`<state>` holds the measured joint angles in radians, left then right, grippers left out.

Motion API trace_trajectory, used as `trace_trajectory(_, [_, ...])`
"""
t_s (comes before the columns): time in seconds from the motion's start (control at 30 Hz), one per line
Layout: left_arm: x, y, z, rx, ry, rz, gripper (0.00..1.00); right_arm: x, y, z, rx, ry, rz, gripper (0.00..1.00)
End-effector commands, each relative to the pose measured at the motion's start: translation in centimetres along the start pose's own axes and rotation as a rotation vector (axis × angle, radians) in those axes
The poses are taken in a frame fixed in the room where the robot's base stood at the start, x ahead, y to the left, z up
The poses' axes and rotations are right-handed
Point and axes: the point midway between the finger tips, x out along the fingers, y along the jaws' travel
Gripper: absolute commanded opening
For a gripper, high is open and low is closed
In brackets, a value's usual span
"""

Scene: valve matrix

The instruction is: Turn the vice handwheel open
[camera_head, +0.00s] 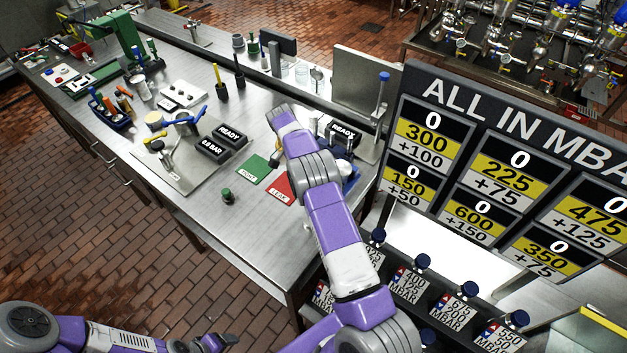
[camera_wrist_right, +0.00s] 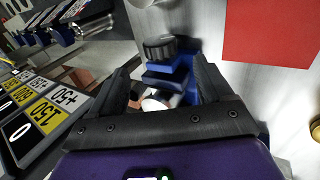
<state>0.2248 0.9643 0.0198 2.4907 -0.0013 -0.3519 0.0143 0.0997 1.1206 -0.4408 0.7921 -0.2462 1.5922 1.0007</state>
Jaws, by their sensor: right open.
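In the right wrist view, a small blue vice (camera_wrist_right: 182,72) sits on the metal bench with a dark ribbed round handwheel (camera_wrist_right: 160,47) at its top. My right gripper (camera_wrist_right: 162,75) is open, with one dark finger on each side of the vice's blue body. The handwheel is just beyond the fingertips; I see no grip on it. A pale round part shows low between the fingers. In the head view, blue parts of the vice (camera_head: 349,172) show behind my right arm, which hides the rest and the right gripper.
A red LEAK card (camera_head: 281,190) and green card (camera_head: 252,169) lie left of the vice. A READY display (camera_head: 342,134) stands behind it. The scoreboard (camera_head: 490,170) stands close on the right. The bench front is clear, except for a small green-topped part (camera_head: 228,196).

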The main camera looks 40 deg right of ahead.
Motion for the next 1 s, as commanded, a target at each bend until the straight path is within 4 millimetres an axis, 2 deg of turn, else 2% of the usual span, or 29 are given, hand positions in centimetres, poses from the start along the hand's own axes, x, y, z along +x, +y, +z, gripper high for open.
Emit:
trace_trajectory(0.3, [2.1, -0.8, -0.1, 0.000, 0.000, 0.000, 0.71, -0.4, 1.6, -0.7, 0.095, 0.224, -0.122, 0.80])
trace_trajectory(0.5, [3.5, -1.3, -0.1, 0.000, 0.000, 0.000, 0.71, 0.2, 2.9, 0.5, 0.112, 0.337, -0.271, 0.80])
trace_trajectory(0.8, [4.4, -1.6, -0.2, 0.000, 0.000, 0.000, 0.71, 1.3, 3.7, 3.2, 0.087, 0.372, -0.430, 0.80])
trace_trajectory(1.0, [4.4, -1.6, -0.2, 0.000, 0.000, 0.000, 0.71, 2.7, 3.2, 3.0, 0.085, 0.372, -0.438, 0.80])
